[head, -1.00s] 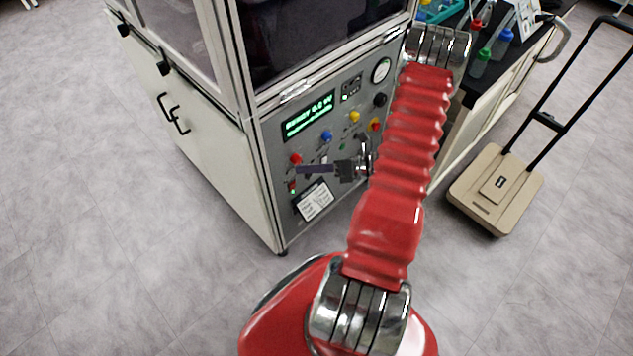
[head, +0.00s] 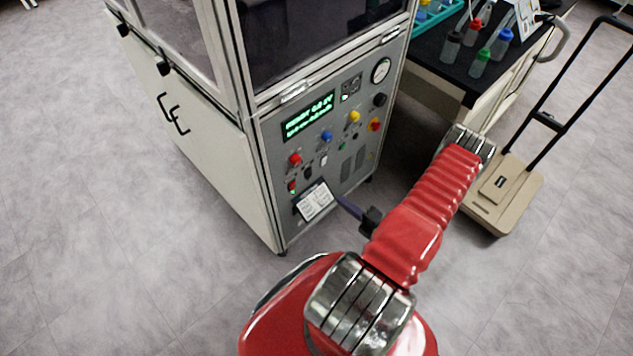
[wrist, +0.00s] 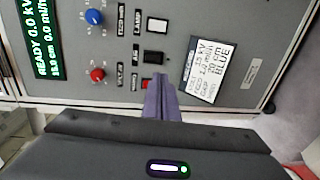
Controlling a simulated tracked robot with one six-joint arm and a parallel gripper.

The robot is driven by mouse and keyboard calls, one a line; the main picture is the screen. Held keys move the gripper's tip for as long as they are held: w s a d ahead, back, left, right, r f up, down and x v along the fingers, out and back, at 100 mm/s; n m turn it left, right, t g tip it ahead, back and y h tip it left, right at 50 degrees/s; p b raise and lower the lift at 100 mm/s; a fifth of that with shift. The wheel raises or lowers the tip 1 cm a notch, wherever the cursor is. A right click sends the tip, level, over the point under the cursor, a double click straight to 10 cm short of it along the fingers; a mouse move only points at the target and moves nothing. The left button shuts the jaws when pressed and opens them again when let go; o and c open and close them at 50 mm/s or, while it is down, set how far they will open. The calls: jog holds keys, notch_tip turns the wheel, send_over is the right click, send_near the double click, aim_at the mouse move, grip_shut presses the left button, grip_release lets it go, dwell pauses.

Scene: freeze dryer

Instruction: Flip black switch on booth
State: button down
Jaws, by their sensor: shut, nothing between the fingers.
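The booth's grey control panel (head: 262,140) carries a row of small rocker switches. The black switch (head: 308,173) sits between a red switch (head: 292,186) and a white switch (head: 323,160). In the wrist view the black switch (wrist: 154,57) lies just beyond my fingertips, and the red switch (wrist: 147,84) is partly behind them. My gripper (head: 339,199) is shut and empty, its purple-grey fingers pointing at the panel's lower part. In the wrist view the gripper (wrist: 161,78) overlaps the panel; I cannot tell whether it touches. Which way the black switch is set is unclear.
A label card (head: 314,203) is on the panel below the switches. Red (head: 295,159), blue (head: 327,136) and yellow (head: 354,117) knobs sit above, under a lit display (head: 308,116). A beige trolley (head: 482,213) stands right. Bottles stand on a black-topped bench (head: 437,55).

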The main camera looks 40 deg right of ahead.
jog(key=shift+w, duration=0.15)
jog(key=w+f, duration=0.1)
jog(key=w, duration=1.2)
jog(key=shift+w+a+f, duration=0.15)
jog(key=shift+w+f, duration=0.2)
jog(key=shift+w, duration=0.15)
dwell(0.4)
jog(key=shift+f, duration=0.1)
jog(key=s+f, duration=0.1)
jog(key=s, duration=1.3)
jog(key=shift+f, duration=0.35)
jog(key=shift+d, duration=0.2)
